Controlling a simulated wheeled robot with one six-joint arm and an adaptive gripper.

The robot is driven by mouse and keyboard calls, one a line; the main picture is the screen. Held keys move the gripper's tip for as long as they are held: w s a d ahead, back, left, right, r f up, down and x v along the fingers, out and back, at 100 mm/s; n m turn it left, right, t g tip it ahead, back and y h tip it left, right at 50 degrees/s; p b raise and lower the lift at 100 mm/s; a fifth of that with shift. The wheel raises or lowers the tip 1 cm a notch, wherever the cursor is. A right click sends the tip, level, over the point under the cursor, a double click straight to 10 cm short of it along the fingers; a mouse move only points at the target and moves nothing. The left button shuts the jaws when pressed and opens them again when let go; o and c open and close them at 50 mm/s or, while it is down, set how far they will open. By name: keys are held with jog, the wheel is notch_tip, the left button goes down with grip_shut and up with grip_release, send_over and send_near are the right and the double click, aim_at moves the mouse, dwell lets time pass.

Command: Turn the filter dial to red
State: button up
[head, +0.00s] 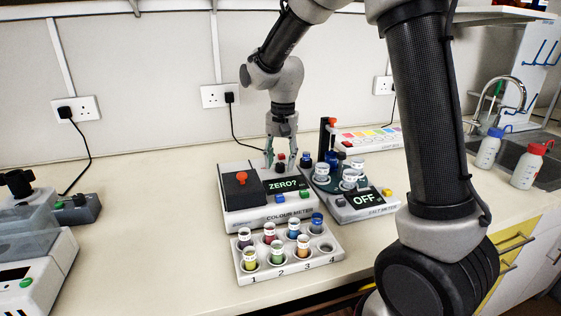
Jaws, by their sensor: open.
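The white colour meter (240,214) stands on the bench in the middle of the head view. Its dark display (286,185) reads "ZERO?". A dark lid with an orange-red knob (242,177) covers its left part. My gripper (281,158) points down over the back right of the meter, fingers apart. A small dark and red part shows between and behind the fingertips. It may be the filter dial, but it is too small and covered to tell its setting or whether the fingers touch it.
A white numbered rack (290,270) with several coloured vials stands in front of the meter. The salt meter (370,211), reading "OFF", stands close on the right with small pots on it. Bottles (527,166) stand near the sink.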

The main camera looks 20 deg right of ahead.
jog(key=shift+f, duration=0.4)
grip_shut()
jog(key=n, duration=0.4)
jog(key=shift+w+r+n, duration=0.1)
jog(key=shift+n, duration=1.9)
jog(key=shift+a, duration=0.1)
